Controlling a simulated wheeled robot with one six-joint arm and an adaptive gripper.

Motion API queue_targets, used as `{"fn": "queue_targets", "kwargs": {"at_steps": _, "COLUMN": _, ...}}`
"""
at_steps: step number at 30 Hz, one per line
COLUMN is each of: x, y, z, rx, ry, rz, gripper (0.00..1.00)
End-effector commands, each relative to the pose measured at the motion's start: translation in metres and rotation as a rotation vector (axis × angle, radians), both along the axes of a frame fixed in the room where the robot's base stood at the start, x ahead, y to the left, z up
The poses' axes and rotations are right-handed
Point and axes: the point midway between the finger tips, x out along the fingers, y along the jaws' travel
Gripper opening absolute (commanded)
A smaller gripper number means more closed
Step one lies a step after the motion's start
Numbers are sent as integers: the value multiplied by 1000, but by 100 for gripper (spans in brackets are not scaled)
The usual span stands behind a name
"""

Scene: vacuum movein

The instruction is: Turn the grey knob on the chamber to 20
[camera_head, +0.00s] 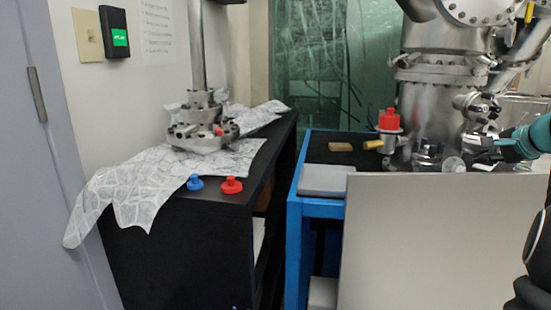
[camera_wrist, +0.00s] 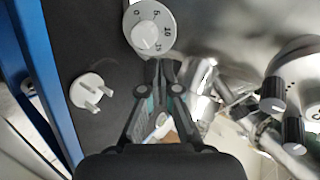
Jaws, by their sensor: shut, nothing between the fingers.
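The grey knob (camera_wrist: 150,27) shows at the top of the wrist view. It is a round dial with dark numbers around its rim; 5 and 10 can be made out. A pale mark lies near its middle, but I cannot tell which number it points to. My gripper (camera_wrist: 161,66) is shut and empty, with its fingertips just below the knob's lower edge in the picture. I cannot tell if they touch it. In the head view my gripper (camera_head: 484,141) is at the right, in front of the steel chamber (camera_head: 445,95). The knob is not clear there.
A white pronged part (camera_wrist: 92,92) lies left of my gripper on the dark surface. Steel fittings with black knobs (camera_wrist: 293,130) stand at the right. In the head view, a red-topped part (camera_head: 389,119) stands beside the chamber, and a pale panel (camera_head: 430,240) fronts the blue-framed bench.

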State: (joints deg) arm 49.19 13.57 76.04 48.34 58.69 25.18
Motion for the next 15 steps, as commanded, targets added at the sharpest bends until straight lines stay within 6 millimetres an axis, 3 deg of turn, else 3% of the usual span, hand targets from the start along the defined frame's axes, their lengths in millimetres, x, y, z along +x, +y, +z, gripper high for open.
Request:
{"fn": "queue_targets", "kwargs": {"at_steps": 5, "x": -12, "y": 0, "z": 4, "rx": 0, "ry": 0, "rz": 0, "gripper": 0}}
{"fn": "queue_targets", "kwargs": {"at_steps": 15, "x": -13, "y": 2, "z": 2, "rx": 0, "ry": -1, "rz": 1, "gripper": 0}}
